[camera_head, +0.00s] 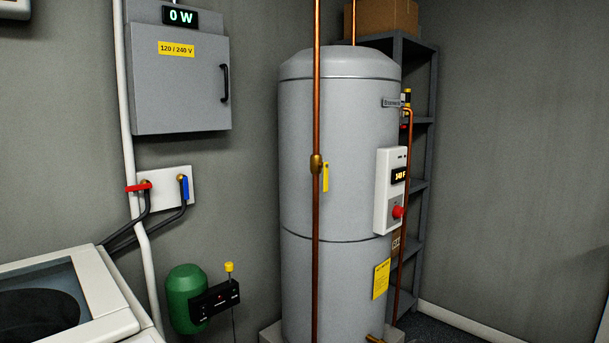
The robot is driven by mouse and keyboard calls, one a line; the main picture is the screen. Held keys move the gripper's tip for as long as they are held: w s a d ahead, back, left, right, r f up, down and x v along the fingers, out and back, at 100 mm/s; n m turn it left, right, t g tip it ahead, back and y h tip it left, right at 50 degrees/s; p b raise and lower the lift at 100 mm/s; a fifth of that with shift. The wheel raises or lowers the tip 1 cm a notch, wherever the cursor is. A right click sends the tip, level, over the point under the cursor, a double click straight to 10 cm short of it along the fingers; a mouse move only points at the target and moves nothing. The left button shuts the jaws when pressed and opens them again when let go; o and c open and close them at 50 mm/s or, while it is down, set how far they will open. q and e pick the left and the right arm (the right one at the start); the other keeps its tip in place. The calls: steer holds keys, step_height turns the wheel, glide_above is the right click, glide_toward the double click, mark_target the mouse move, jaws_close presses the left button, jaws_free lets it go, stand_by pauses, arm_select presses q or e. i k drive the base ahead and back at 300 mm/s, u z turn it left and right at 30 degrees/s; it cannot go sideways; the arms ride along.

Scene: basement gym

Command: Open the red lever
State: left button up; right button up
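The red lever (138,187) is a short handle on a white wall plate (168,180), left of centre in the head view. It lies about horizontal, at the top of a dark hose. Beside it on the same plate is a blue lever (185,188), which hangs about vertical on a second hose. A round red knob (397,212) also shows on the white control box of the water heater. Neither of my grippers is in view.
A grey electrical panel (180,85) hangs above the plate. A white pipe (128,120) runs just left of it. A white washer (105,295) stands lower left, a green tank (184,295) below. The grey water heater (340,150) and copper pipe (317,220) stand right.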

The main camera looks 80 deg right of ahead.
mark_target(146, 185)
steer(key=z, duration=0.45)
steer(key=k, duration=0.6)
steer(key=z, duration=0.9)
steer(key=k, duration=0.65)
steer(key=z, duration=1.25)
steer(key=i, duration=0.5)
steer(key=u, duration=0.8)
steer(key=i, duration=1.45)
steer(key=u, duration=2.55)
steer(key=k, duration=0.3)
steer(key=u, duration=0.1)
